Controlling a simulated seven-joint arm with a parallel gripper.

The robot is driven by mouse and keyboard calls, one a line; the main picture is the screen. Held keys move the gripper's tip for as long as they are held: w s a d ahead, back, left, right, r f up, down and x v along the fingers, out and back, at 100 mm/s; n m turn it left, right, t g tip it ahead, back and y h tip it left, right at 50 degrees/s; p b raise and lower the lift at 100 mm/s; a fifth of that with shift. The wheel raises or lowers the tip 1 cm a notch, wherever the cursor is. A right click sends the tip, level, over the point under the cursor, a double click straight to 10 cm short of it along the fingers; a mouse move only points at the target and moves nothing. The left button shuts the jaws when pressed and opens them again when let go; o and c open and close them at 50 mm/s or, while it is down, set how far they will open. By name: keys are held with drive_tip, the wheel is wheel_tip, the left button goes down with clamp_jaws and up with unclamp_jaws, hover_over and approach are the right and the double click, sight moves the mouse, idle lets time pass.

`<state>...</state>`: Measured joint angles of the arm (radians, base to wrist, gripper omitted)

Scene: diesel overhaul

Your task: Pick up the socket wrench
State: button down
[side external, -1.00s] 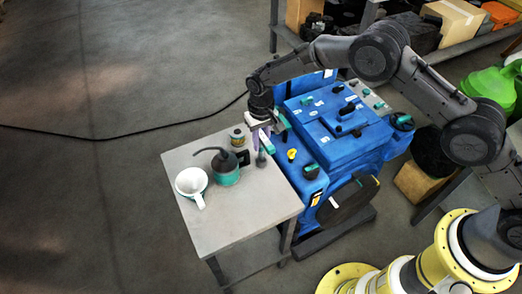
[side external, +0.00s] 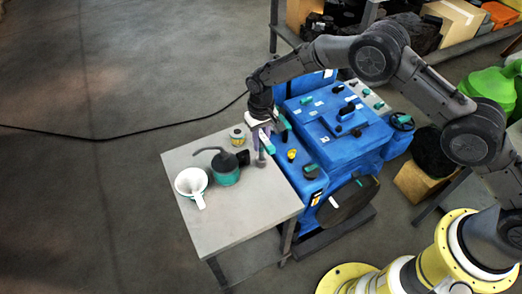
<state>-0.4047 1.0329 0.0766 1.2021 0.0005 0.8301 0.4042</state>
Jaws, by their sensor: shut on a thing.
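The socket wrench (side external: 267,144) has a teal handle and a dark grey lower end. It is at the right back edge of the grey table, beside the blue engine. My gripper (side external: 260,133) points down and is shut on the wrench near its top. The fingers hide part of the wrench. I cannot tell whether its lower end touches the table.
A teal oil can (side external: 226,174) with a dark spout, a white funnel (side external: 190,183) and a small tin (side external: 237,138) stand on the grey table (side external: 238,220). The blue engine (side external: 333,135) is close on the right. The table's front is clear.

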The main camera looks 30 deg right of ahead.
sight(261, 133)
drive_tip(key=shift+w+r, duration=0.1)
drive_tip(key=shift+r, duration=0.1)
drive_tip(key=shift+r, duration=0.5)
wheel_tip(261, 133, up, 2)
drive_tip(key=shift+r, duration=0.2)
drive_tip(key=s+d+r, duration=0.2)
drive_tip(key=s+r, duration=0.2)
drive_tip(key=s, duration=0.2)
drive_tip(key=s+d+r, duration=0.3)
drive_tip(key=s+r, duration=0.2)
drive_tip(key=s, duration=0.2)
drive_tip(key=shift+d+r, duration=0.2)
drive_tip(key=shift+d, duration=0.05)
drive_tip(key=c, duration=1.3)
unclamp_jaws()
clamp_jaws()
